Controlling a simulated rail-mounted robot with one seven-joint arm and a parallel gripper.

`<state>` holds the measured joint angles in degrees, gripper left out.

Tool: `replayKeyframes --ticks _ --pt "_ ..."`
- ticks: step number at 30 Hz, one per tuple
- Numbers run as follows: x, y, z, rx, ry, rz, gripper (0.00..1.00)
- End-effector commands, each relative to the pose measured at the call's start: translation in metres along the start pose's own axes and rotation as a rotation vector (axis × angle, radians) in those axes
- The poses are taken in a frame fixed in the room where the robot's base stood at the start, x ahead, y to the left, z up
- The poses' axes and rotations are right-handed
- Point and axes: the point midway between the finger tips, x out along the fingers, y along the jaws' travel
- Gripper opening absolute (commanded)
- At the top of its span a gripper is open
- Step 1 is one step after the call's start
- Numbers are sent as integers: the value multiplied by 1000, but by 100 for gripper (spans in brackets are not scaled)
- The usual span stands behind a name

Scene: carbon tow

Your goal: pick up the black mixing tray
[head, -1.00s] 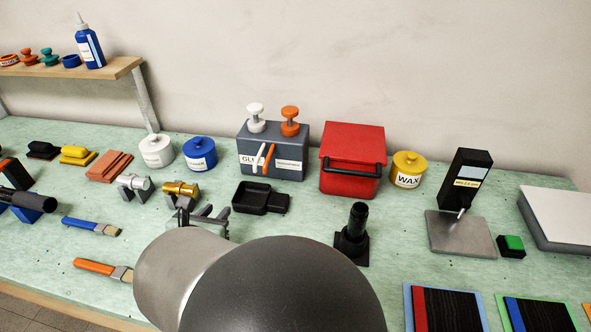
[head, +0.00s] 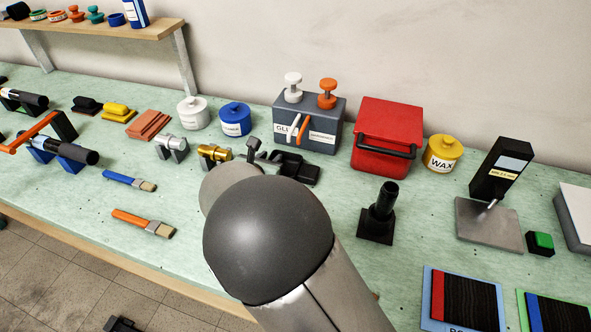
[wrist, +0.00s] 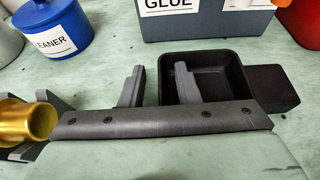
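The black mixing tray (head: 304,172) lies on the green bench in front of the grey glue box. In the wrist view the tray (wrist: 262,95) shows as a square well with a flat solid block on its right side. My gripper (wrist: 160,76) is open and empty. In that view its left finger is left of the tray and its right finger overlaps the well, with the tray's left wall between them. In the head view my gripper (head: 265,152) is at the tray's left side, and my arm hides part of the tray. I cannot tell whether a finger touches it.
The grey glue box (head: 330,110) stands behind the tray, with a red box (head: 388,125) to its right. A gold cylinder on a stand (head: 213,154) is close on the left, near a blue cleaner pot (head: 235,118). A black post (head: 381,207) stands front right.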

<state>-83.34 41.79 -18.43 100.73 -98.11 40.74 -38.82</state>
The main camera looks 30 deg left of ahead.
Motion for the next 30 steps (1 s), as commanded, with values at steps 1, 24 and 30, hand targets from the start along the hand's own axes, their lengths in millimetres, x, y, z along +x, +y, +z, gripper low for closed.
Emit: replayKeyframes --ticks 1,24,30 --pt "0 0 0 0 0 0 29" --pt "-4 0 10 2 -2 0 0" --pt "-14 0 33 5 -2 1 0"
